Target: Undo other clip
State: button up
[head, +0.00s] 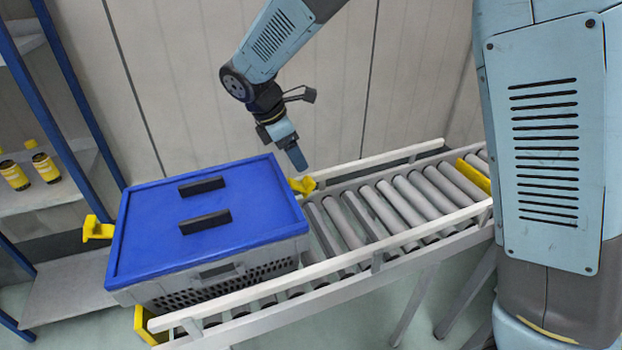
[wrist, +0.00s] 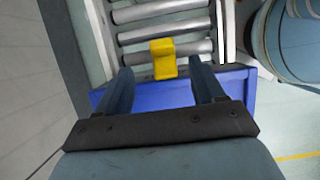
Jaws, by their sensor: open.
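A grey crate (head: 222,278) with a blue lid (head: 255,222) sits on the roller conveyor. The lid has two black handles on top. A yellow clip (head: 302,185) sticks out at the lid's right edge, and another yellow clip (head: 98,229) sticks out at its left edge. My gripper (head: 297,158) is above the right clip, pointing down. In the wrist view my gripper (wrist: 160,82) is open, with the yellow clip (wrist: 163,59) between and just beyond its fingers. The fingers look apart from the clip. The blue lid (wrist: 152,97) shows behind the fingers.
The roller conveyor (head: 400,205) runs right from the crate, with white side rails and yellow end pieces. A shelf (head: 60,190) with yellow-and-black bottles (head: 45,167) stands at the left. A panelled wall (head: 180,90) is close behind.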

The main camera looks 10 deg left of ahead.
aim_at(308, 178)
jog(key=x, duration=0.9)
jog(key=shift+f, duration=0.2)
jog(key=c, duration=1.1)
jog(key=shift+o, duration=0.2)
jog(key=shift+d, duration=0.15)
